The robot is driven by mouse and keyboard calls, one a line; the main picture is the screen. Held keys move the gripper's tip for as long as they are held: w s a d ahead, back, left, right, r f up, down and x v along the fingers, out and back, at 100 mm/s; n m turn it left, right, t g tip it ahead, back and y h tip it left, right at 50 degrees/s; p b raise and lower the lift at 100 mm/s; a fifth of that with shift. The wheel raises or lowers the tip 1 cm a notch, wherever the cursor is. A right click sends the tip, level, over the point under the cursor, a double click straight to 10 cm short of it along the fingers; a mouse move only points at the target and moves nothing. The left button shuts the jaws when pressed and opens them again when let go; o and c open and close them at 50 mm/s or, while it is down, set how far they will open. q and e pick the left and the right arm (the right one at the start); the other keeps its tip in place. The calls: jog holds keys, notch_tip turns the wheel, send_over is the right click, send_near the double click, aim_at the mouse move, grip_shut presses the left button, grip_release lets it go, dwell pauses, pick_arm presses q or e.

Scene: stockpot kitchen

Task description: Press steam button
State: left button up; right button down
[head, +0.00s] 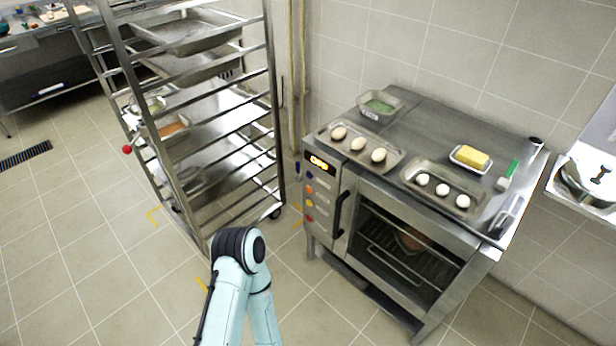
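The oven (400,240) stands against the tiled wall at the right of the head view. Its control panel (322,195) is on the left of its front, with a lit orange display (319,163) at the top. Below the display is a column of small round buttons (309,189) in different colours, with labels too small to read. I cannot tell which one is the steam button. One light-blue arm of mine shows at the bottom, left of the middle, with its dark joint short of the oven. Neither gripper is in view.
A metal tray rack (200,130) stands left of the oven. A black door handle (341,213) is beside the panel. Trays of eggs (358,145), a butter dish (471,159) and a green-handled brush (508,175) lie on the oven top.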

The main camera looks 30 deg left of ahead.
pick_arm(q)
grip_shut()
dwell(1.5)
